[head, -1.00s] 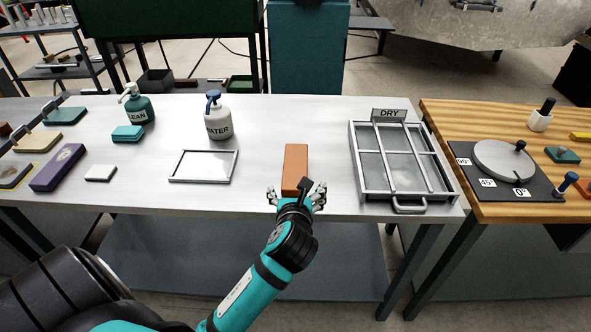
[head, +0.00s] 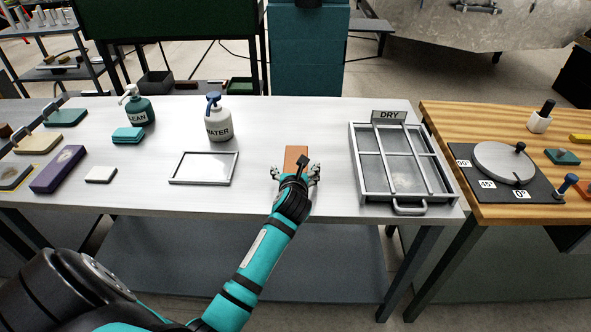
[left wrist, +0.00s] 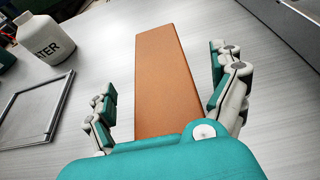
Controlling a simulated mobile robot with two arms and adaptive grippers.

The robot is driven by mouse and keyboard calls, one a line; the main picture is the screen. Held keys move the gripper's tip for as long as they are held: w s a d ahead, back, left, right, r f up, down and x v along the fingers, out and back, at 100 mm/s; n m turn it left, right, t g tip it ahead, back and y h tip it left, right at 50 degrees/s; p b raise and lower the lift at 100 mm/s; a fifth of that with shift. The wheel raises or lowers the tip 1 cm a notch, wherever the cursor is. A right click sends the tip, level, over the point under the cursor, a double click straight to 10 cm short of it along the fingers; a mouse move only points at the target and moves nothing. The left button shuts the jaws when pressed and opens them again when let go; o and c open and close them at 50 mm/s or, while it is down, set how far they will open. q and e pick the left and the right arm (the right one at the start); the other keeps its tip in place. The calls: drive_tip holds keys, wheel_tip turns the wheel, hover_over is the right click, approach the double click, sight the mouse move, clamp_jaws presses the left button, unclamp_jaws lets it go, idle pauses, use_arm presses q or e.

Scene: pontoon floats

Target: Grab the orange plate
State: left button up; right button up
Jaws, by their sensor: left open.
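The orange plate (head: 296,153) is a long flat block lying on the light metal table between the white tray and the drying rack. In the left wrist view the orange plate (left wrist: 165,80) runs away from me between my fingers, and its near end is hidden behind my gripper's body. My left gripper (head: 295,170) is open above the near part of the plate. In the left wrist view the left gripper's fingers (left wrist: 168,85) stand apart on both sides of the plate with nothing gripped. My right gripper is not in view.
The framed white tray (head: 204,183) lies left of the plate. The drying rack (head: 355,170) marked DRY stands to the right. The water bottle (head: 218,125) and clean bottle (head: 139,108) stand further back. The table behind the plate is clear.

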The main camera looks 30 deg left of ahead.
use_arm(q)
drive_tip(key=shift+x, duration=1.45)
drive_tip(key=shift+s, duration=0.15)
drive_tip(key=c, duration=1.3)
